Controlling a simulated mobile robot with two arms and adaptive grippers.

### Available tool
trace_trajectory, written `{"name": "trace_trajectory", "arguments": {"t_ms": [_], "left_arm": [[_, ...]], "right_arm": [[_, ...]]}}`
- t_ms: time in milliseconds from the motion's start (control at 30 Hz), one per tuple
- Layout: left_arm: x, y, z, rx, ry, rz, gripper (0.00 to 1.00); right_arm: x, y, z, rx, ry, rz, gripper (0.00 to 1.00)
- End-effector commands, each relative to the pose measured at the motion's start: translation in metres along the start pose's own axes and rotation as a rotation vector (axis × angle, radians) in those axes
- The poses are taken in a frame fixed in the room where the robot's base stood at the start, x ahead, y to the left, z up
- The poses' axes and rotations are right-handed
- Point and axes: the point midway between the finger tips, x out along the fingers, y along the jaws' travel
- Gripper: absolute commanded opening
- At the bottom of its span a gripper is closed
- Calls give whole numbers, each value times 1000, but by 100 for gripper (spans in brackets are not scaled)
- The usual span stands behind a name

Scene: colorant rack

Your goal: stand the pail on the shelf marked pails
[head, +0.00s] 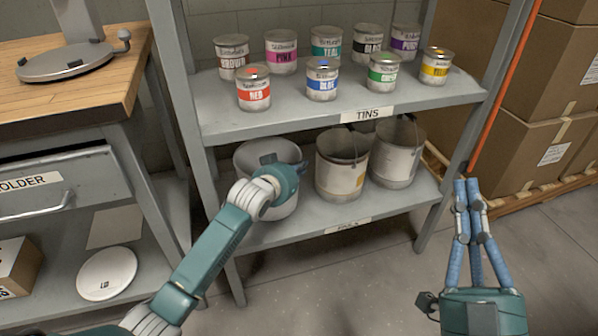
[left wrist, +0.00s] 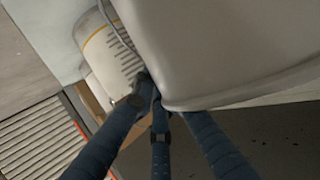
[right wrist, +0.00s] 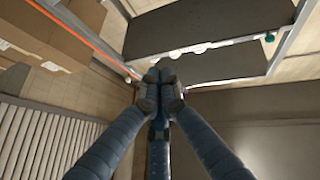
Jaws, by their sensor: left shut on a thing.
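A light grey pail (head: 245,160) is at the left end of the lower shelf (head: 310,219), upright as far as I can see; I cannot tell whether its base touches the board. The shelf's front label (head: 347,226) is hard to read. My left gripper (head: 270,160) is shut on the pail, my wrist hiding part of its front and rim. In the left wrist view the fingers (left wrist: 152,98) meet the edge of the large pale pail (left wrist: 235,45). My right gripper (head: 466,183) is shut and empty, in front of the rack's right side; its fingertips (right wrist: 160,75) are together.
Two more pails, one (head: 342,165) in the middle and one (head: 397,157) at right, stand on the lower shelf. The upper shelf, labelled TINS (head: 367,114), holds several tins. A workbench (head: 60,95) stands left of the rack, cardboard boxes (head: 535,140) at right. Floor in front is clear.

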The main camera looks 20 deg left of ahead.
Motion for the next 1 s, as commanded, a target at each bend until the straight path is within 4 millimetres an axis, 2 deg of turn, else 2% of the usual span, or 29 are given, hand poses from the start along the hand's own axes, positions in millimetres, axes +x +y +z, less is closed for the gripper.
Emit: {"name": "trace_trajectory", "arguments": {"t_ms": [133,467,500,567,933,1000], "left_arm": [[1,0,1,2,4,0,0],[2,0,3,1,4,0,0],[2,0,5,0,1,0,18],[2,0,5,0,0,0,30],[0,0,2,0,1,0,31],[-4,0,2,0,0,0,31]], "right_arm": [[0,-1,-10,2,46,-2,0],[0,-1,-10,2,44,-2,0],[0,-1,-10,2,43,-2,0],[0,-1,-10,2,43,-2,0],[0,-1,-10,2,43,-2,0],[1,0,-5,1,16,0,0]]}}
